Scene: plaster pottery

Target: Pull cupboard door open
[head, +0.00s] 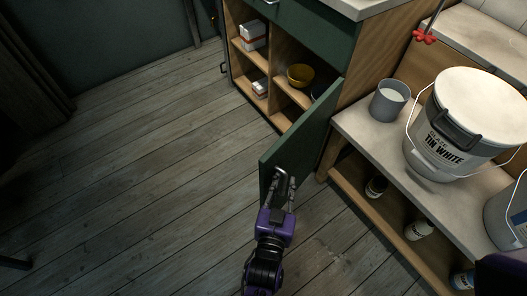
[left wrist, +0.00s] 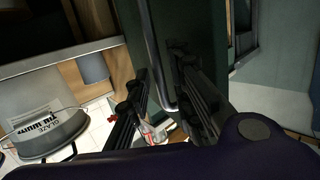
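The dark green cupboard door (head: 302,137) stands swung well open from the cupboard (head: 300,38), whose shelves show. A grey bar handle (head: 281,173) is on the door's face near its free edge. My left gripper (head: 281,180) is at this handle. In the left wrist view, the handle (left wrist: 153,45) runs between my two black fingers (left wrist: 158,75), which stand apart with a gap beside the bar. The door (left wrist: 190,30) fills the upper middle there. Whether a finger touches the handle is unclear. My right gripper is not in view.
A yellow bowl (head: 300,75) and small boxes (head: 252,36) sit on the cupboard shelves. Right of the door, a bench (head: 350,124) holds a grey cup (head: 389,100) and a glaze bucket (head: 452,135). The plank floor (head: 150,170) at left is clear.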

